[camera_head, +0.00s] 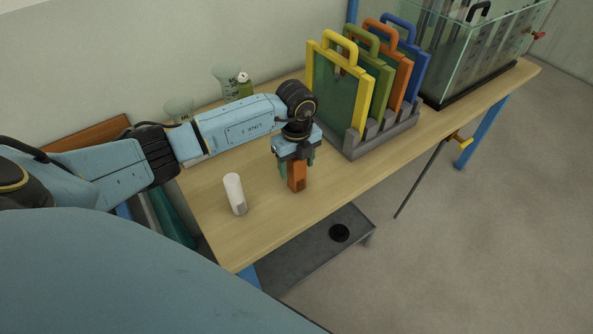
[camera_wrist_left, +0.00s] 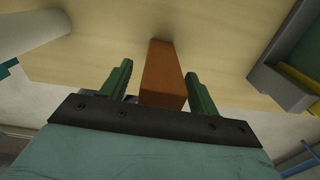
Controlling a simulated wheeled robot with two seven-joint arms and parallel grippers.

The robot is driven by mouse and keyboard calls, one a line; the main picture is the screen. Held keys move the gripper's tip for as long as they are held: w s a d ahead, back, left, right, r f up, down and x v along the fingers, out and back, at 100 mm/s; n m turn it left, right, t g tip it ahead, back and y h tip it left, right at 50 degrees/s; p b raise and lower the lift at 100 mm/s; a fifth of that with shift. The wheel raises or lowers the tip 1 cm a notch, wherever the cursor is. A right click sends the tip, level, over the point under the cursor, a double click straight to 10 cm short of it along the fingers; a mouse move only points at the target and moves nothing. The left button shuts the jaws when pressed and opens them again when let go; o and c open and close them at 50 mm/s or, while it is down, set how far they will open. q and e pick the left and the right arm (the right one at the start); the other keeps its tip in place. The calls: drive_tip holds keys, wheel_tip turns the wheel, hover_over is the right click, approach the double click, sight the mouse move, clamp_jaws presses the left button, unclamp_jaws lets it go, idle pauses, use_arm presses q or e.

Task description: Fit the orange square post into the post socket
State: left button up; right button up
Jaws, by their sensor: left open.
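The orange square post (camera_head: 297,178) stands upright on the wooden table near its front edge. My left gripper (camera_head: 296,160) is directly above it, pointing down, with its green fingers on either side of the post's upper part. In the left wrist view the post (camera_wrist_left: 163,76) lies between the two open fingers, with a gap visible on both sides. I cannot pick out the post socket for certain in either view. My right gripper is not in view.
A white cylinder (camera_head: 235,194) stands left of the post. A grey rack (camera_head: 376,136) with several coloured-frame panels stands to the right, and a glass tank (camera_head: 470,50) beyond it. Glass flasks (camera_head: 179,108) stand at the back. A grey low shelf (camera_head: 305,250) lies below the table.

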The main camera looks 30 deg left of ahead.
use_arm(q)
drive_tip(key=shift+f, duration=0.8)
drive_tip(key=shift+c, duration=0.4)
drive_tip(key=shift+r, duration=0.1)
drive_tip(key=c, duration=1.1)
